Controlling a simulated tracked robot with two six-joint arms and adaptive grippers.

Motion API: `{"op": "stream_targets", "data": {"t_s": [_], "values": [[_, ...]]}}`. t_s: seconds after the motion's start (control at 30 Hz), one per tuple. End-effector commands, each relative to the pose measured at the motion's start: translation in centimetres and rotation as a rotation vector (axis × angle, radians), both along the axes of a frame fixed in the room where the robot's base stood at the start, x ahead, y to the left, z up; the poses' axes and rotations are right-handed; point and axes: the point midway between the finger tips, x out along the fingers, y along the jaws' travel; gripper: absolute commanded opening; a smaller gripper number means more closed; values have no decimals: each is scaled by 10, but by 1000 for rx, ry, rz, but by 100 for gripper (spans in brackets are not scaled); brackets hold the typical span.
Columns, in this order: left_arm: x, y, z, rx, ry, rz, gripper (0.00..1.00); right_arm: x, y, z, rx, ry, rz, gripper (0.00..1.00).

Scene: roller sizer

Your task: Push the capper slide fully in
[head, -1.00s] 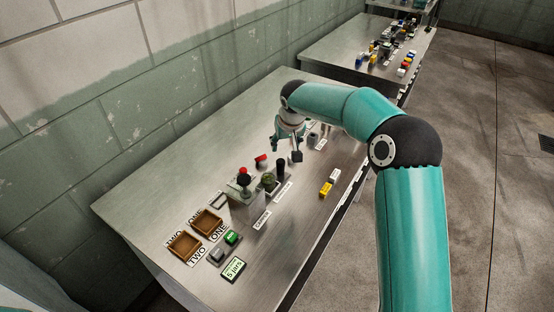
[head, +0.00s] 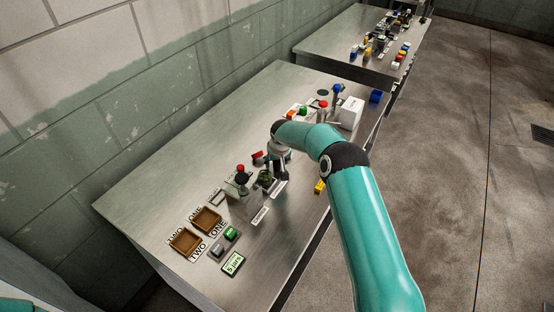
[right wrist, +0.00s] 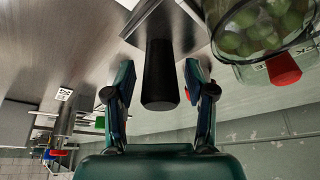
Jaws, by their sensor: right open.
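The capper (head: 241,182) stands on the steel table behind its CAPPER label, with a red knob on top. A glass jar of green balls (head: 265,179) stands beside it and also shows large in the right wrist view (right wrist: 262,28). My right gripper (head: 279,170) is low over the table, just right of the jar. In the right wrist view, its open fingers (right wrist: 158,95) stand either side of a black upright handle (right wrist: 160,75), with gaps on both sides. The handle seems to belong to the capper slide; the slide's body is mostly hidden. My left gripper is out of view.
Two brown trays (head: 190,253) and a green button (head: 231,233) are at the near left. A red piece (head: 258,157) lies behind the jar. A yellow block (head: 319,187) is right of my gripper. A white box (head: 350,113) stands farther back.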

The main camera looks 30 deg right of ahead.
Motion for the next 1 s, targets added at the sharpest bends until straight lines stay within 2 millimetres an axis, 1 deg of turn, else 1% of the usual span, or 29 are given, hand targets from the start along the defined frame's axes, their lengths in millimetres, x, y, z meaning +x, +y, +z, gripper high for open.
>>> {"op": "stream_targets", "data": {"t_s": [0.27, 0.37, 0.6, 0.87, 0.93, 1.0], "values": [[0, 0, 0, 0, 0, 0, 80, 1, 0, -2, 1, 0, 1, 55], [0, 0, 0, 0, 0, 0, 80, 1, 1, -1, 1, 0, 1, 40], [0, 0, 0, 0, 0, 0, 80, 1, 1, -1, 0, 0, 2, 0], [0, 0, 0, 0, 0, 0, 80, 1, 2, -1, 0, -1, 3, 0], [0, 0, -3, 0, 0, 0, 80, 2, 6, -2, 0, -1, 7, 0], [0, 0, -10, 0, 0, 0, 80, 3, 16, -4, 0, -3, 18, 0]]}}
